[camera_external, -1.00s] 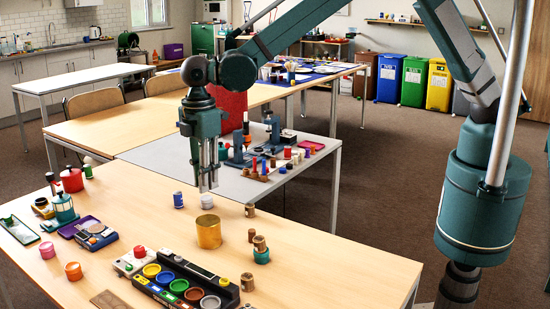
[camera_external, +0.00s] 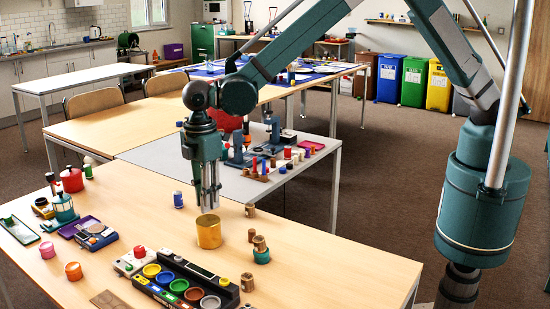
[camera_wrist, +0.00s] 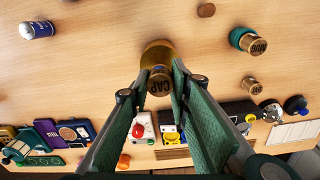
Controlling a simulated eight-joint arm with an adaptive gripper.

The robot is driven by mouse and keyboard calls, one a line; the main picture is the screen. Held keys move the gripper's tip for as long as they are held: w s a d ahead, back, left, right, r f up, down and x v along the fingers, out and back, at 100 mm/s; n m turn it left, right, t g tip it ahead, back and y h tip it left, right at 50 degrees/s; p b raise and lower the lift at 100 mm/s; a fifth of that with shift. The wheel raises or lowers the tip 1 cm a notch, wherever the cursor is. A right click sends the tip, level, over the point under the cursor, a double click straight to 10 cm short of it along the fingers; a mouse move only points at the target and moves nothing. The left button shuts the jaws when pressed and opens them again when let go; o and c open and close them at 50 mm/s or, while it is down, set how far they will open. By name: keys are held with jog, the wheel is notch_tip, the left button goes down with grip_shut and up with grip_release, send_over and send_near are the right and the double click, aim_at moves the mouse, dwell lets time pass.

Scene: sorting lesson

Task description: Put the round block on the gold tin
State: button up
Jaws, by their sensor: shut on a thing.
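The gold tin (camera_external: 209,235) stands upright on the near wooden table in the external view. It also shows in the wrist view (camera_wrist: 157,52), just beyond my fingertips. My gripper (camera_external: 209,207) points straight down over the tin, its fingertips close to the tin's top. In the wrist view my gripper (camera_wrist: 160,90) is shut on a small brownish round block (camera_wrist: 159,82) marked "CAP". The block overlaps the tin in that view. The fingers hide most of the block in the external view. I cannot tell whether the block touches the tin.
A blue can (camera_external: 178,200) stands left of the tin. Small wooden pieces (camera_external: 250,211) and a teal pot (camera_external: 261,256) stand to its right. A dark paint tray (camera_external: 187,286) and a white box with a red button (camera_external: 133,262) lie in front. The table's right side is clear.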

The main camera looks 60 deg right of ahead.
jog(key=shift+f, duration=1.9)
jog(key=shift+f+b, duration=0.15)
jog(key=shift+b, duration=0.2)
jog(key=o, duration=0.7)
notch_tip(320, 180, up, 12)
jog(key=shift+r+p, duration=0.2)
jog(key=shift+p, duration=0.5)
jog(key=shift+d, duration=0.1)
